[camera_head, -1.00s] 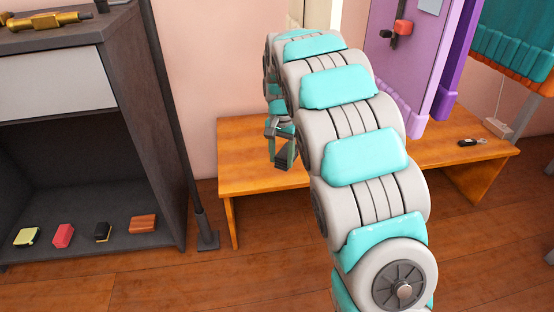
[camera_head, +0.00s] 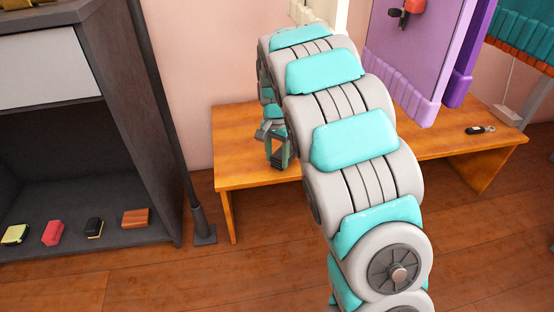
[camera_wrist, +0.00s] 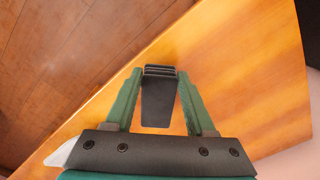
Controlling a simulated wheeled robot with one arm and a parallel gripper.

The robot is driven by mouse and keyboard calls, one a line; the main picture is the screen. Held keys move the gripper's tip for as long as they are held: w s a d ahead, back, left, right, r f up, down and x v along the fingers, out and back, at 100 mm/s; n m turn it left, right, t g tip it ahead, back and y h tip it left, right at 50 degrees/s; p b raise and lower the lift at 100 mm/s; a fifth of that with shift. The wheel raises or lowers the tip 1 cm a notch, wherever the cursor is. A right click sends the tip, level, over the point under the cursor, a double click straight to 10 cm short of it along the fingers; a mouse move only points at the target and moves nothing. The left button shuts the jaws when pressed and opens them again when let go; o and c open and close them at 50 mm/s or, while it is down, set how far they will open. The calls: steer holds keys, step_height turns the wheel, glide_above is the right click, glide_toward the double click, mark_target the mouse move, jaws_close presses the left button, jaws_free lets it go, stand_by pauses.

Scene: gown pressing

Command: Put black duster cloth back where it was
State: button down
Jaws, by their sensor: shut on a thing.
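My gripper (camera_wrist: 160,90) has green fingers closed on a dark, flat, folded-looking thing, which I take for the black duster cloth (camera_wrist: 158,104). In the head view my gripper (camera_head: 276,145) hangs over the left part of the wooden bench (camera_head: 235,172), with the dark cloth (camera_head: 279,156) low between its fingers. In the wrist view the bench top lies behind the cloth. I cannot tell whether the cloth touches the bench.
A dark shelf unit (camera_head: 135,150) at left holds yellow (camera_head: 14,235), red (camera_head: 53,232), black (camera_head: 94,227) and orange-brown (camera_head: 135,217) blocks. A thin dark pole (camera_head: 168,120) stands beside it. Keys (camera_head: 480,130) lie on the bench's right part.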

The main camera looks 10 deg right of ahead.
steer(key=shift+f, duration=0.4)
steer(key=shift+f, duration=0.15)
steer(key=shift+c, duration=1.2)
jaws_free()
step_height(320, 180, up, 12)
steer(key=p, duration=0.1)
steer(key=s+d+f+n+g, duration=0.1)
steer(key=s+n, duration=0.8)
steer(key=s, duration=3.2)
steer(key=shift+d+f+g, duration=0.4)
steer(key=shift+d+f, duration=0.05)
steer(key=shift+f, duration=0.25)
